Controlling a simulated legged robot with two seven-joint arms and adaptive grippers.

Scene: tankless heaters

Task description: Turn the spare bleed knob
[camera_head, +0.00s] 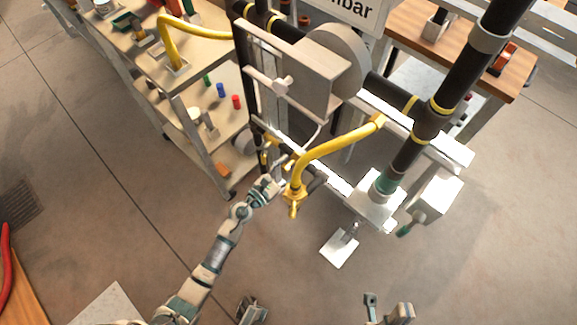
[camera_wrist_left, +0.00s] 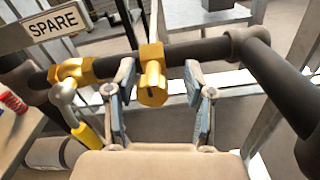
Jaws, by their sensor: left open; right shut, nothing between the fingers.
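The brass bleed knob (camera_wrist_left: 152,84) shows in the left wrist view, mounted on a dark horizontal pipe (camera_wrist_left: 200,50). It has a dark slot in its front. A SPARE sign (camera_wrist_left: 54,24) stands at the upper left of that view. My left gripper (camera_wrist_left: 163,95) is open, one finger on each side of the knob, with gaps visible between knob and fingers. In the head view my left gripper (camera_head: 279,181) is beside the yellow pipe; the knob is hard to make out there.
A curved yellow pipe (camera_head: 335,143) arches just right of my left gripper. A grey box and cylinder unit (camera_head: 305,78) stands behind. A shelf cart (camera_head: 200,75) is at the upper left. A wooden bench (camera_head: 455,45) is at the upper right.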

